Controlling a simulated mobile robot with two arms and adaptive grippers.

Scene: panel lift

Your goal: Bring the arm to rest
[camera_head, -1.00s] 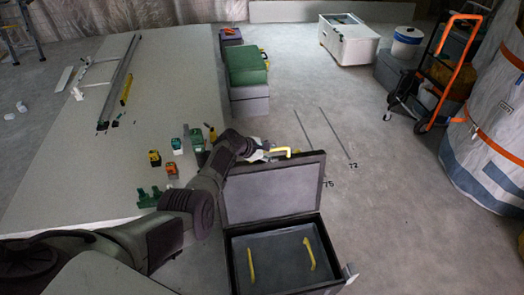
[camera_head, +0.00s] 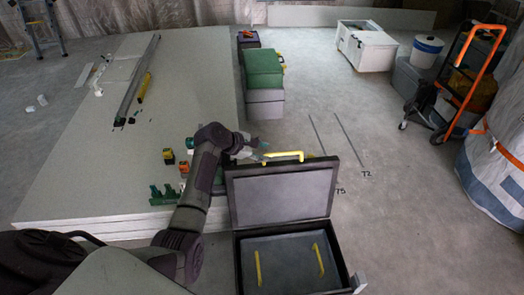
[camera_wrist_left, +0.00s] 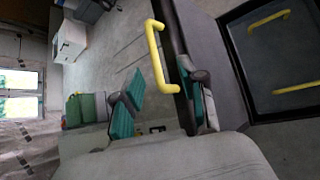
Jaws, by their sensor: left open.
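My left arm reaches in from the lower left in the head view. My left gripper (camera_head: 252,148) is behind the raised case lid, just left of its yellow handle. In the left wrist view my left gripper (camera_wrist_left: 160,104) is open, its teal finger pads apart. The yellow handle (camera_wrist_left: 157,55) shows across the gap; I cannot tell if a finger touches it. The grey open case (camera_head: 290,268) stands at the lower middle with its lid (camera_head: 282,192) upright and two yellow handles inside. My right gripper is not in view.
A large pale panel stack (camera_head: 90,165) lies at left with small tools and a long grey rail (camera_head: 137,80). A green box (camera_head: 263,68) stands behind the case. A hand truck (camera_head: 465,85) and white bag (camera_head: 495,165) are at right. Floor right of the case is clear.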

